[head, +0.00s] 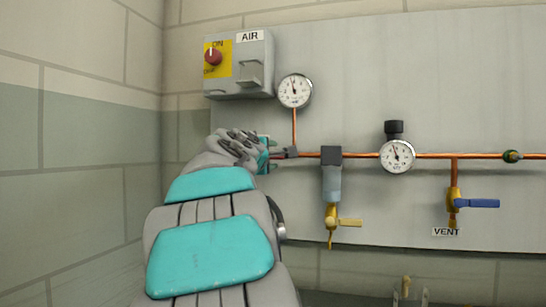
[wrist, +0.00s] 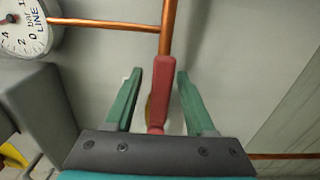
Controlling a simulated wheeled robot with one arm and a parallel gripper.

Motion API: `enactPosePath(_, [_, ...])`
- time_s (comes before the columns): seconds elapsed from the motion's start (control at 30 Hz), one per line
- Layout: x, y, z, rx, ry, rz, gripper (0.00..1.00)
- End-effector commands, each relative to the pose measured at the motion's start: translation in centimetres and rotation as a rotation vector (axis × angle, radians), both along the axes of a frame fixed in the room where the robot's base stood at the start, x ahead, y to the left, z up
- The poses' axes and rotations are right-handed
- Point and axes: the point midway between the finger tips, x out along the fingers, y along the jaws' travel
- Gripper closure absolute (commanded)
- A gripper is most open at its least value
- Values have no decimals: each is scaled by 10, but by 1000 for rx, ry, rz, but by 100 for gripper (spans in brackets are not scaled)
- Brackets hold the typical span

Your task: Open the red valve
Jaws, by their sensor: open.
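The red valve handle (wrist: 164,85) shows in the wrist view, a long red lever that looks roughly in line with the copper pipe (wrist: 168,25) at its far end. My gripper (wrist: 159,74) is open, with one green finger on each side of the handle. A gap shows between the handle and each finger, so neither seems to touch it. A bit of yellow shows behind the handle; the rest of the valve body is hidden. In the head view my arm and gripper (head: 265,155) cover the valve at the pipe's left end.
A grey AIR box (head: 239,80) with a red knob (head: 212,57) hangs above my gripper. A gauge (head: 295,91) stands close by on a branch pipe. Further right are a yellow-handled drain (head: 348,222), a second gauge (head: 397,156) and a blue vent lever (head: 477,203). A block wall is left.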

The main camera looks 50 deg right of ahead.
Motion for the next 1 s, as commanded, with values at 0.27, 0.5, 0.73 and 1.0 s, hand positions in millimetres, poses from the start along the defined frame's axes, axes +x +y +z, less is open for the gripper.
enactPosePath(0.27, [-17, 38, 0, -2, -2, 0, 45])
enactPosePath(0.5, [-25, 60, 0, -1, 0, 1, 45])
enactPosePath(0.73, [-25, 61, 0, -1, 0, 1, 45])
enactPosePath(1.0, [-25, 61, 0, -1, 0, 0, 45])
